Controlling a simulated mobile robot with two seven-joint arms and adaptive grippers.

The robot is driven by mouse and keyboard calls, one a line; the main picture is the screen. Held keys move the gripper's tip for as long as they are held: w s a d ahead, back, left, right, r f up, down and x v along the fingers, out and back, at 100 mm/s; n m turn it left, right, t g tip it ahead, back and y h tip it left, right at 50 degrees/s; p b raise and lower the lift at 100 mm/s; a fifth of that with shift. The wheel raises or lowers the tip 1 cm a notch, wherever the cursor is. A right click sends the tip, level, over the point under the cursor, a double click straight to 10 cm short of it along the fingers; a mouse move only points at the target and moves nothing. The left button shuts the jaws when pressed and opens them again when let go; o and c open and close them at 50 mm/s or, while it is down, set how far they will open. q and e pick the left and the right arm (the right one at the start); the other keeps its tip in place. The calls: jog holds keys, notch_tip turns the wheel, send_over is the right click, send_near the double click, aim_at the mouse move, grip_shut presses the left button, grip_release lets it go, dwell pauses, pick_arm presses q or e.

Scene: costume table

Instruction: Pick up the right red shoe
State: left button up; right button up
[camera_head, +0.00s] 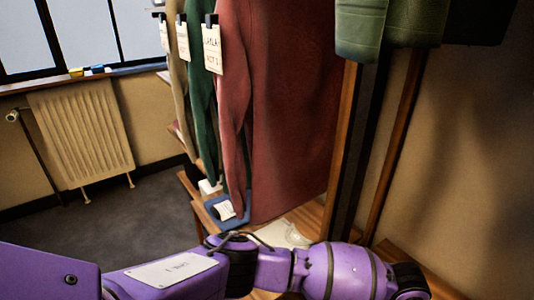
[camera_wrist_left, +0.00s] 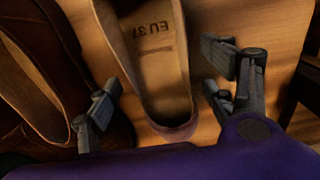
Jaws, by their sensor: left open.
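In the left wrist view, a shoe (camera_wrist_left: 158,70) with a tan insole marked "EU 37" stands on a wooden surface (camera_wrist_left: 275,25). Its heel rim looks dull red; its toe runs out of the top of the picture. My left gripper (camera_wrist_left: 162,95) is open, with one finger on each side of the shoe's heel end and visible gaps between fingers and shoe. In the head view my purple left arm crosses the bottom, and its gripper is out of that picture. My right gripper is in neither view.
A brown shoe (camera_wrist_left: 28,85) lies close to the left finger in the wrist view. In the head view, hanging garments, including a dark red one (camera_head: 285,110), stand behind my arm. A wooden post (camera_head: 343,150) rises right of them. A radiator (camera_head: 82,130) is far left.

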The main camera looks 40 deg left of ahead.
pick_arm(q)
jog(key=shift+w+r, duration=0.1)
jog(key=shift+r, duration=0.05)
jog(key=shift+c, duration=0.4)
jog(key=c, duration=1.4)
